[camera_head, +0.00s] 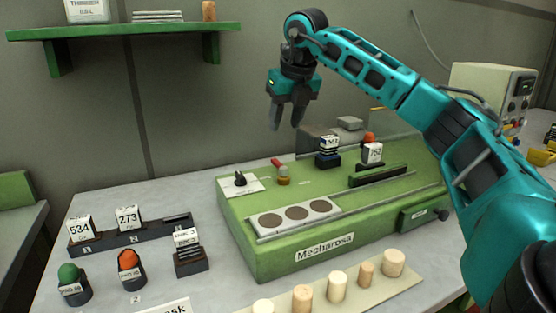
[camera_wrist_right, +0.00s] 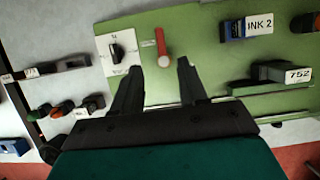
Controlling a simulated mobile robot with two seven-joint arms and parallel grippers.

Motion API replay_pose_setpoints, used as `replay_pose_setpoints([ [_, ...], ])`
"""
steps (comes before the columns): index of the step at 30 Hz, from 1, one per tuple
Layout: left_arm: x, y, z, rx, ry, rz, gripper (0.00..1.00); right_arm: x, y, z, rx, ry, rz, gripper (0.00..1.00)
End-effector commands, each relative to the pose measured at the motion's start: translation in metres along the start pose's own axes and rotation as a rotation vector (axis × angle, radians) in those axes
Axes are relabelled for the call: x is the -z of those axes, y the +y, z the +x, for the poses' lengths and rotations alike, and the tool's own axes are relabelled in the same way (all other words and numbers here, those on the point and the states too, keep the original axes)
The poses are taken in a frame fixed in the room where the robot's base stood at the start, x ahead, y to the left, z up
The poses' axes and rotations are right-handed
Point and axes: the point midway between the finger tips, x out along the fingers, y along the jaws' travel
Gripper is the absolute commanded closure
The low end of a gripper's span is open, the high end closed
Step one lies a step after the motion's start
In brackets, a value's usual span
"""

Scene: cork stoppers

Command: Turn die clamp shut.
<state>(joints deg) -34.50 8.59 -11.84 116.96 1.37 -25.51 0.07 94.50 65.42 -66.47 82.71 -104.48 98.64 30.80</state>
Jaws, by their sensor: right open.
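A small lever with a red handle on a round brass-coloured post (camera_head: 283,176), which looks like the die clamp, stands on the green Mecharosa machine (camera_head: 243,225). In the right wrist view the red handle (camera_wrist_right: 161,42) points away from the gripper, its round end between and just beyond the fingertips. My right gripper (camera_head: 286,122) is open and empty, pointing down above the back of the machine. Its two dark fingers also show in the right wrist view (camera_wrist_right: 158,72). A black knob on a white plate (camera_head: 240,181) sits left of the lever. My left gripper is out of view.
Behind and right of the lever stand a dark INK 2 block (camera_head: 328,158) and a white 752 block (camera_head: 372,153). A plate with three dark discs (camera_head: 298,216) lies in front. Cork stoppers (camera_head: 337,287) stand on a strip at the front.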

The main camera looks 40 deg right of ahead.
Motion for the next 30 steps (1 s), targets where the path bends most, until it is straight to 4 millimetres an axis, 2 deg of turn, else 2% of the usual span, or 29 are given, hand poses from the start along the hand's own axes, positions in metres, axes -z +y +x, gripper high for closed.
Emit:
replay_pose_setpoints([
  [9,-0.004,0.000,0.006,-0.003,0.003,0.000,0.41,0.001,-0.001,0.068,0.002,0.004,0.000,0.57],
  [15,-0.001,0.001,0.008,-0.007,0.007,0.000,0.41,0.001,0.000,0.098,0.001,0.002,0.001,0.57],
  [21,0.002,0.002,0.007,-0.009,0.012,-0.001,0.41,0.000,0.000,0.110,0.001,0.001,0.001,0.57],
  [29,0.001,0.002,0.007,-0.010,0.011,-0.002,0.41,0.000,-0.001,0.110,0.000,0.000,0.001,0.57],
  [30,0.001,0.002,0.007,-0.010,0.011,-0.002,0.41,0.000,-0.001,0.110,0.000,0.000,0.001,0.60],
])
